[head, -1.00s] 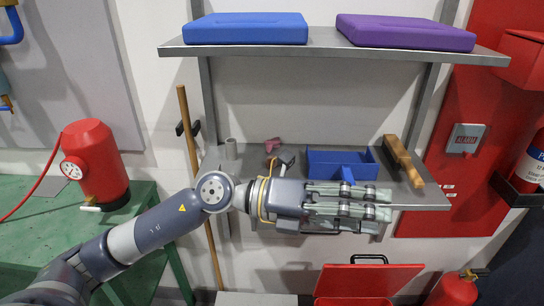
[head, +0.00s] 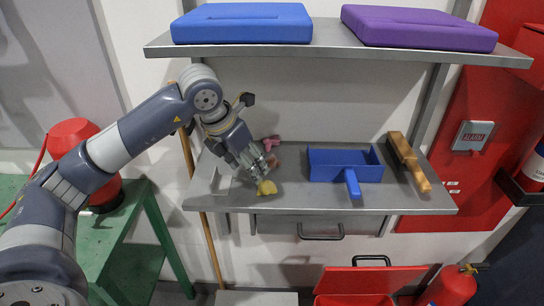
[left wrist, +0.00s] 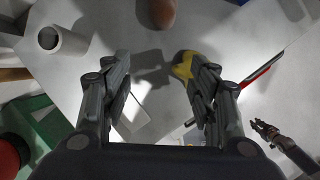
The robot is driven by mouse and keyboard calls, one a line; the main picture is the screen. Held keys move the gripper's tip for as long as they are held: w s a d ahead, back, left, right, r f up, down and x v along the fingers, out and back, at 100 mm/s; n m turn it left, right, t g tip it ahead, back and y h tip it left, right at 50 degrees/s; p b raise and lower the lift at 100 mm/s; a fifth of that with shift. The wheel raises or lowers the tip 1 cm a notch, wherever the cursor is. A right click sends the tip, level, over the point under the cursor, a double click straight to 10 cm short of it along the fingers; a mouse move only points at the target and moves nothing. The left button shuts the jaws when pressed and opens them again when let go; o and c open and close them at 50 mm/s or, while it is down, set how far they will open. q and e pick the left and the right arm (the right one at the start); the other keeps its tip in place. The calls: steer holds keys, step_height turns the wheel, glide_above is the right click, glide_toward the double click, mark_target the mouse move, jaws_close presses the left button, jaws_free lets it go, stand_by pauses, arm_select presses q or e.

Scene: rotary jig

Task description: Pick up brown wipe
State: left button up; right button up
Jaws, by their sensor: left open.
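My left gripper (head: 260,168) is open and points down over the left part of the lower shelf in the head view. In the left wrist view its two fingers stand apart (left wrist: 153,66) with bare grey surface between them. A brown rounded thing (left wrist: 158,12) is cut off at the top of that view, beyond the fingertips; I cannot tell whether it is the brown wipe. A yellow and black thing (left wrist: 183,64) is beside the right finger, partly hidden by it. A yellow thing (head: 266,187) also shows below the fingertips in the head view.
The lower shelf (head: 300,200) also holds a pink thing (head: 271,142), a blue dustpan (head: 344,166) and a wooden-handled brush (head: 407,160). A pale cylinder (left wrist: 62,42) stands left of my fingers. An upper shelf (head: 330,44) bears blue (head: 242,23) and purple (head: 418,27) cases.

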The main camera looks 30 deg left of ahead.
mark_target(271, 157)
arm_select(q)
steer(key=w, duration=0.2)
steer(key=shift+w+d+p, duration=0.3)
steer(key=shift+d, duration=0.1)
steer(key=shift+w, duration=0.3)
steer(key=shift+w+d+p, duration=0.1)
steer(key=shift+w+p, duration=0.25)
steer(key=shift+w, duration=0.15)
steer(key=shift+w+d+r+p, duration=0.1)
steer(key=shift+w+d+p, duration=0.2)
steer(key=shift+w, duration=0.35)
steer(key=shift+w+d+r+p, duration=0.15)
steer(key=shift+w+p, duration=0.15)
steer(key=shift+w, duration=0.3)
steer(key=x, duration=0.3)
steer(key=shift+w, duration=0.1)
steer(key=shift+w+a+f, duration=0.1)
steer(key=shift+f, duration=0.25)
steer(key=c, duration=1)
